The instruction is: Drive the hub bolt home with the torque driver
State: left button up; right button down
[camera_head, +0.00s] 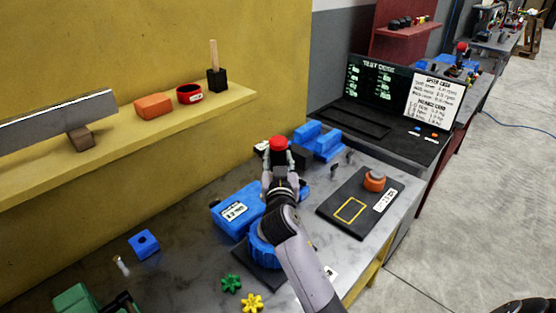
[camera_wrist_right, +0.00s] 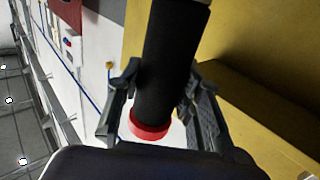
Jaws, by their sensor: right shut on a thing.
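My right gripper (camera_head: 279,172) is shut on the torque driver (camera_head: 278,146), a black cylinder with a red cap, held upright above the bench. In the right wrist view the driver's black body (camera_wrist_right: 172,60) lies between the two fingers of the gripper (camera_wrist_right: 160,90), with its red end (camera_wrist_right: 149,130) near the palm. Below, the tilting positioner shows as a blue block with a white label (camera_head: 222,219) and a round blue part (camera_head: 258,250), partly hidden by my right arm. I cannot make out the hub bolt there. My left gripper is out of view.
A dark mat (camera_head: 330,208) with a yellow outline holds an orange round item (camera_head: 374,181). Blue blocks (camera_head: 322,145) stand behind. A blue cube (camera_head: 144,243), a small pale-topped piece (camera_head: 121,265), a green gear (camera_head: 231,284) and a yellow gear (camera_head: 252,302) lie in front. A yellow shelf (camera_head: 120,150) runs along the wall.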

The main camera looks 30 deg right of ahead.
aim_at(278, 148)
jog(key=shift+f+b, duration=0.35)
jog(key=shift+b, duration=0.3)
dwell(1.9)
jog(key=shift+f, duration=0.35)
dwell(0.7)
jog(key=shift+r+p, duration=0.6)
jog(key=shift+r, duration=0.35)
jog(key=shift+r+p, duration=1.6)
jog(key=shift+r, duration=0.7)
jog(key=shift+f, duration=0.1)
